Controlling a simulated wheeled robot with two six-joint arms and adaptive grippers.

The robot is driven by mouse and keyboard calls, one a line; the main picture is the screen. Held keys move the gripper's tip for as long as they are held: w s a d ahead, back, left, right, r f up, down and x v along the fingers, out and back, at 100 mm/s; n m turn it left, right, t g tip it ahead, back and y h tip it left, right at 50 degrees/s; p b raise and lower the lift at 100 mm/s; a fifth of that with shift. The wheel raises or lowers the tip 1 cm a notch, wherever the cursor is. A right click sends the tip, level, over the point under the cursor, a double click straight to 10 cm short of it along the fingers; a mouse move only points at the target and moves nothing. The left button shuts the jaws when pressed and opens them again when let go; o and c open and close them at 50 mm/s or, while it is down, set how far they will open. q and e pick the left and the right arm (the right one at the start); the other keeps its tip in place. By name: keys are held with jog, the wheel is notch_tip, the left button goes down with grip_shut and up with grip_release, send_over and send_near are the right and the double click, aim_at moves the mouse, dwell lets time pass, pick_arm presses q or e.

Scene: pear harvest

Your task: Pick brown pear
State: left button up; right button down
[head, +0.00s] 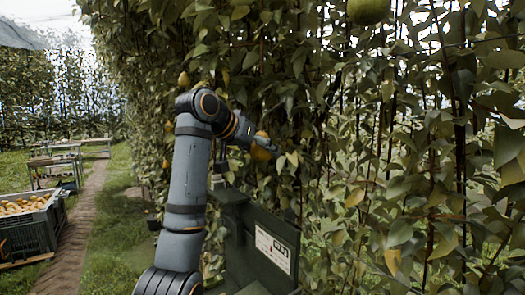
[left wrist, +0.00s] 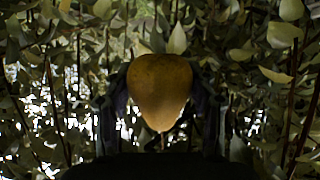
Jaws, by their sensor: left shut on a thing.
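A brown pear (left wrist: 160,88) fills the middle of the left wrist view, golden brown with its narrow end down. My left gripper (left wrist: 162,105) is shut on it, with a dark finger on each side. In the head view the brown pear (head: 264,147) shows at the end of my left arm, against the leaves. My left gripper (head: 252,142) is partly hidden there by the wrist and the leaves. My right gripper is not in view.
Dense leafy branches surround the gripper. A green pear (head: 368,10) hangs at the top. A dark green box (head: 255,235) with a white label stands below the arm. A crate of pears (head: 48,230) and tables (head: 62,157) stand at left beside a path.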

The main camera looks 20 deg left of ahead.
aim_at(262, 160)
pick_arm(q)
jog(key=shift+s+d+r+n+g, duration=0.15)
jog(key=shift+s+n+g, duration=0.15)
jog(key=shift+s+g, duration=0.3)
jog(key=shift+w, duration=0.1)
jog(key=shift+s+d+r+n+g, duration=0.1)
jog(key=shift+s+n+g, duration=0.3)
jog(key=shift+g, duration=0.5)
jog(key=shift+s, duration=0.1)
jog(key=shift+r, duration=0.1)
jog(key=shift+s+g, duration=0.2)
jog(key=shift+g, duration=0.1)
jog(key=shift+s+d+g+b, duration=0.15)
jog(key=shift+s+g+b, duration=0.15)
jog(key=shift+b, duration=1.7)
jog(key=shift+r+h, duration=0.1)
jog(key=shift+h, duration=0.2)
